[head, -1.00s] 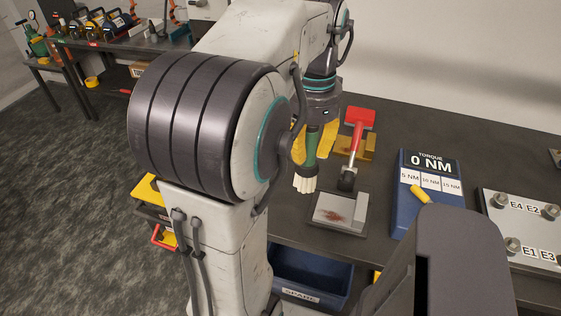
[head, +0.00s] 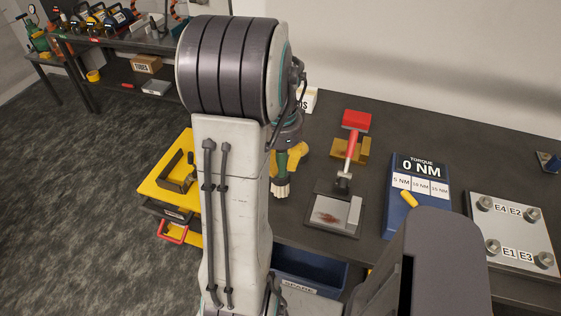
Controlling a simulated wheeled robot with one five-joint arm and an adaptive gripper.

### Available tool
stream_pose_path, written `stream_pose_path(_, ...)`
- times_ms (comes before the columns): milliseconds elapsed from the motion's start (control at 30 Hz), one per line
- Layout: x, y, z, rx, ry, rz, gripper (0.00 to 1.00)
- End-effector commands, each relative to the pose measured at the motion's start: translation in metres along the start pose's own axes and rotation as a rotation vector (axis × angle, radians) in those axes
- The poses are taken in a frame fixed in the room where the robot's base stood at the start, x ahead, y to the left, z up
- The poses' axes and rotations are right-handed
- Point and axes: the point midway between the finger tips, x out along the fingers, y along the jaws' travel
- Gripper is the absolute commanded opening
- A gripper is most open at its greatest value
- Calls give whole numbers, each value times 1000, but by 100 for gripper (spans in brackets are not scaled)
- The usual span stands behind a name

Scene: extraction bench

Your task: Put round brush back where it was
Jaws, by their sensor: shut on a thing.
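The round brush (head: 281,174) has a green handle and pale bristles pointing down. My gripper (head: 291,155), with yellow fingers, is shut on its handle. It holds the brush upright at the bench's left part, left of the metal plate. My own arm link hides much of the gripper and the bench behind it. I cannot tell whether the bristles touch the bench. The place where the brush was earlier cannot be made out.
A rust-stained metal plate (head: 331,215) and a red-handled tool (head: 354,141) on a brown block lie right of the brush. Further right are a blue torque box (head: 418,185) and a bolted plate (head: 511,243). A blue SPARE bin (head: 310,273) is below the bench edge. A yellow cart (head: 165,178) stands left.

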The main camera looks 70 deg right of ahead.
Motion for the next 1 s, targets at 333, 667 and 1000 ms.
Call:
stream_pose_path(333, 14, 0, 0, 0, 0, 0, 0)
stream_pose_path(667, 17, 0, 0, 0, 0, 0, 31)
stream_pose_path(1000, 17, 0, 0, 0, 0, 0, 47)
